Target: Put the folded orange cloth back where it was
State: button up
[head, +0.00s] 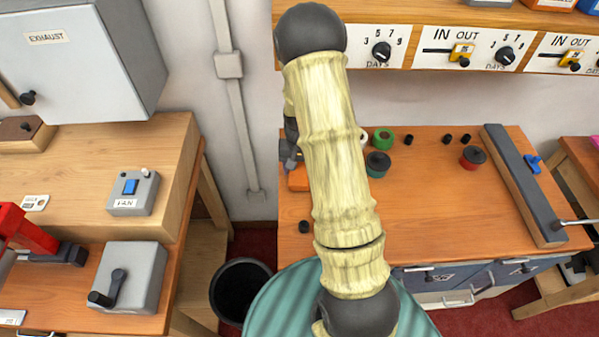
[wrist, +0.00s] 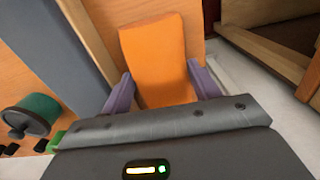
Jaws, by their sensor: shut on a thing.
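The folded orange cloth (wrist: 153,50) fills the middle of the wrist view, between the two purple fingers of my gripper (wrist: 161,88). The gripper is shut on the cloth's near part. In the head view a small piece of the orange cloth (head: 298,180) shows at the left edge of the right-hand bench (head: 430,215), below my gripper (head: 291,160). My pale arm hides most of the gripper and what lies just right of it. I cannot tell whether the cloth touches the bench top.
A dark green spool (head: 378,164), a bright green ring (head: 384,138) and a red spool (head: 472,158) stand on the bench. A long dark bar (head: 522,185) lies at its right. The middle is clear. A black bin (head: 240,287) stands between the benches.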

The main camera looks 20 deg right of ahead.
aim_at(299, 169)
jog(key=shift+d+f, duration=0.1)
jog(key=shift+f, duration=0.55)
jog(key=shift+w, duration=0.1)
jog(key=shift+f, duration=0.15)
jog(key=o, duration=0.6)
notch_tip(299, 169, up, 12)
jog(key=shift+r+b, duration=0.2)
jog(key=shift+b, duration=0.65)
